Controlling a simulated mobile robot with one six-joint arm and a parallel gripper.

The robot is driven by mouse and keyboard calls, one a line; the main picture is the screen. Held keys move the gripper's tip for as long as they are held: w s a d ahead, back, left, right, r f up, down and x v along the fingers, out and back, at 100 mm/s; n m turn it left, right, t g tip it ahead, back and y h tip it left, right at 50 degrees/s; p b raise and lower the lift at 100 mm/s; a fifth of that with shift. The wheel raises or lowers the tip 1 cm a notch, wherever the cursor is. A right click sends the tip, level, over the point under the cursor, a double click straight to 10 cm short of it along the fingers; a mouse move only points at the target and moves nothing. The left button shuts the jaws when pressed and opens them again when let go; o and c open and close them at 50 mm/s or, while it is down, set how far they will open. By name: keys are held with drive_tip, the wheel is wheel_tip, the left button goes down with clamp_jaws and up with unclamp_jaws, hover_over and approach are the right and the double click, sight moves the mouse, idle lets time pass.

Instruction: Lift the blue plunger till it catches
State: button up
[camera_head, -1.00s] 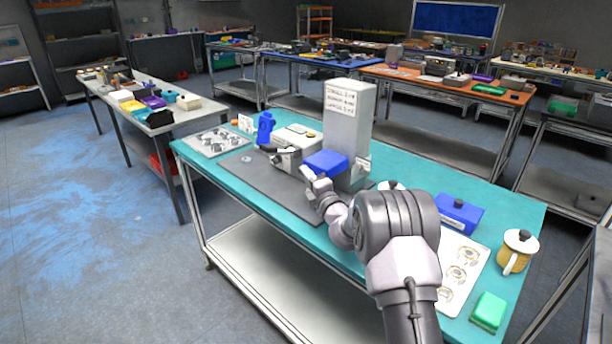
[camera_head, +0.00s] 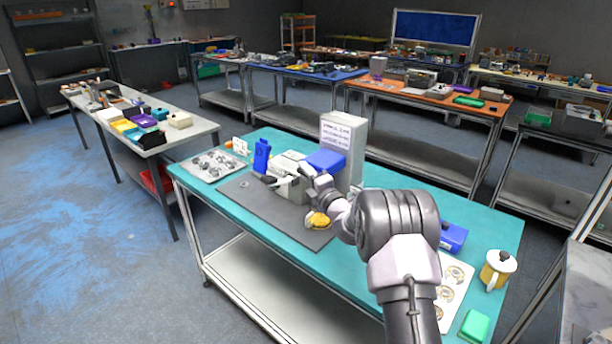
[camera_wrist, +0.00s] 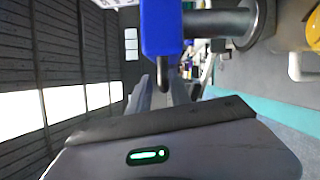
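The blue plunger (camera_head: 326,160) is a blue block on the front of a tall white column (camera_head: 354,162) on the teal bench. In the wrist view the blue block (camera_wrist: 161,28) is close above my fingers, with a dark stem reaching down between them. My gripper (camera_head: 312,176) is just below and in front of the block. In the wrist view my gripper (camera_wrist: 163,88) appears shut on the dark stem, though the exact contact is hard to see. Whether the plunger has caught cannot be seen.
A yellow object (camera_head: 318,220) is on the dark mat (camera_head: 240,203), below my gripper. A white device (camera_head: 286,178) stands left of the column. A blue box (camera_head: 453,237), a yellow mug (camera_head: 497,268) and a green block (camera_head: 474,326) are at the right.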

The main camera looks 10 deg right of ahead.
drive_tip(key=shift+o, duration=0.6)
drive_tip(key=shift+f, duration=0.1)
drive_tip(key=shift+s+d, duration=0.15)
drive_tip(key=shift+s, duration=0.2)
drive_tip(key=p+v, duration=0.1)
drive_tip(key=v, duration=1.5)
drive_tip(key=shift+s+p, duration=0.35)
